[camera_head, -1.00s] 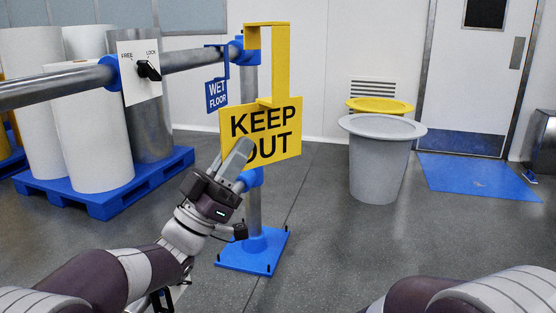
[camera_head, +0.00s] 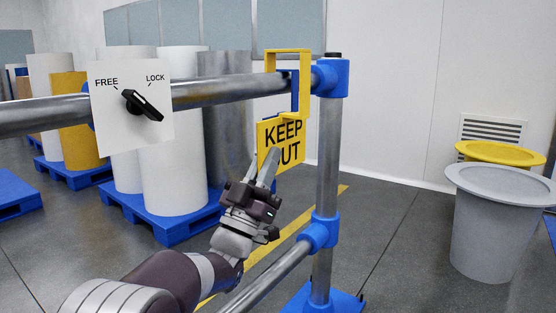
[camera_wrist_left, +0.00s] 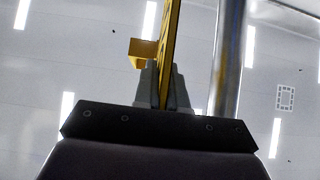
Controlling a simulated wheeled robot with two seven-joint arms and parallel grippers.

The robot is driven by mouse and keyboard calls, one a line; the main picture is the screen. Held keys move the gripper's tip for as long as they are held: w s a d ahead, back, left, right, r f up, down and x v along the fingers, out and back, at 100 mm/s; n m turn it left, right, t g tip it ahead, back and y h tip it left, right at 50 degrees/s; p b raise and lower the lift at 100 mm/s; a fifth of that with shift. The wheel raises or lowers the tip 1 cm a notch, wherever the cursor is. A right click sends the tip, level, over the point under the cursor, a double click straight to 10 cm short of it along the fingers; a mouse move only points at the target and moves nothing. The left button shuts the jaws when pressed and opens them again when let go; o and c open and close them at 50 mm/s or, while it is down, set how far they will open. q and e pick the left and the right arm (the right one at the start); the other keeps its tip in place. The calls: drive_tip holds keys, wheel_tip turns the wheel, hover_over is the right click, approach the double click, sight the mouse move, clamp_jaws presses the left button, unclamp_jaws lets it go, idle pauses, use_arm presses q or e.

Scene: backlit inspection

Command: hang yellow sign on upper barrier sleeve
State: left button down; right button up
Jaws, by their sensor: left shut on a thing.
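The yellow KEEP OUT sign (camera_head: 268,135) is upright in the head view, its yellow hook (camera_head: 290,52) rising from it. The hook's top bar is above the upper rail's right end, just left of the blue upper sleeve (camera_head: 331,78) on the post. I cannot tell whether the hook touches the rail. My left gripper (camera_head: 268,168) is shut on the sign's lower part. In the left wrist view the sign (camera_wrist_left: 171,45) is edge-on between the fingers (camera_wrist_left: 163,88). My right gripper is out of view.
A white panel (camera_head: 105,130) with a black FREE/LOCK knob is on the upper rail (camera_head: 215,92). The metal post (camera_head: 327,150) and lower rail (camera_head: 268,280) are close to my left arm. Large rolls stand behind; a grey bin (camera_head: 495,235) stands right.

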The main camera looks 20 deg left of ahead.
use_arm(q)
drive_tip(key=w+a+p, duration=0.2)
drive_tip(key=a+p, duration=0.2)
drive_tip(key=a, duration=0.3)
drive_tip(key=w+a+p, duration=0.3)
drive_tip(key=a+p, duration=0.1)
drive_tip(key=a, duration=0.4)
drive_tip(key=shift+s+d+f+b, duration=0.1)
drive_tip(key=shift+d+f+b, duration=0.05)
drive_tip(key=shift+f+b, duration=1.9)
drive_tip(key=shift+r, duration=0.2)
drive_tip(key=c, duration=1.1)
unclamp_jaws()
